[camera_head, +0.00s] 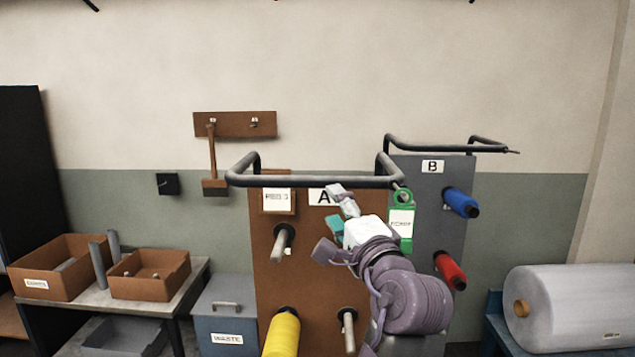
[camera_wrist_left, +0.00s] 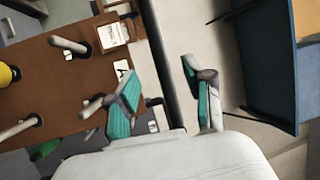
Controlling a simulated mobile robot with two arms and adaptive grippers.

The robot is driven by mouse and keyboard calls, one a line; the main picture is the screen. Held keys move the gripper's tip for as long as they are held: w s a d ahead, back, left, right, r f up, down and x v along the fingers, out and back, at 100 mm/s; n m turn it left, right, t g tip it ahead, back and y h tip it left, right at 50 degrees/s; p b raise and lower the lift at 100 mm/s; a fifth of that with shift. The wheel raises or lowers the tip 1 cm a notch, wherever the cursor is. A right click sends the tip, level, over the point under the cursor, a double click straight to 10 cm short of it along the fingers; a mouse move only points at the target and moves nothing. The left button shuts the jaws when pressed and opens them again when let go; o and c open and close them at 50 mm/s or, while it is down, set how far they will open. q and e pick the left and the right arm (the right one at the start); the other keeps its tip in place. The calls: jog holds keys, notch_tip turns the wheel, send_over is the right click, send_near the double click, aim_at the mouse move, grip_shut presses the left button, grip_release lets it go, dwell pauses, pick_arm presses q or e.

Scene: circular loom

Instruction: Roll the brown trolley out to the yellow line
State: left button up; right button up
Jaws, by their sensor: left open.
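The brown trolley (camera_head: 275,240) is a tall upright panel marked "A", with a dark bar handle (camera_head: 300,181) along its top. It bears bare pegs and a yellow spool (camera_head: 283,335). Its brown panel (camera_wrist_left: 60,95) also fills the left of the left wrist view. My left gripper (camera_head: 338,212) is open, at the right part of the handle in the head view. In the left wrist view a dark bar (camera_wrist_left: 170,70) runs between the spread fingers, which do not grip it. My right gripper and the yellow line are not in view.
A grey trolley (camera_head: 425,250) marked "B", with blue and red spools, stands close on the right. A green tag (camera_head: 403,220) hangs by the brown trolley's handle. A bin (camera_head: 225,315) marked "WASTE" stands left; a large white roll (camera_head: 570,305) lies at right.

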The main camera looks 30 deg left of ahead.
aim_at(317, 185)
pick_arm(q)
jog(key=p+x, duration=0.1)
jog(key=x, duration=0.5)
jog(key=shift+w+a+p, duration=0.15)
jog(key=shift+a+p, duration=0.05)
jog(key=shift+p, duration=0.15)
jog(key=p+x, duration=0.1)
jog(key=x, duration=0.2)
jog(key=shift+w+a, duration=0.25)
jog(key=shift+a, duration=0.05)
jog(key=shift+w+a, duration=0.15)
jog(key=shift+a, duration=0.1)
jog(key=shift+w+a, duration=0.25)
jog(key=shift+a, duration=0.05)
jog(key=shift+c, duration=0.7)
jog(key=c, duration=0.8)
grip_shut()
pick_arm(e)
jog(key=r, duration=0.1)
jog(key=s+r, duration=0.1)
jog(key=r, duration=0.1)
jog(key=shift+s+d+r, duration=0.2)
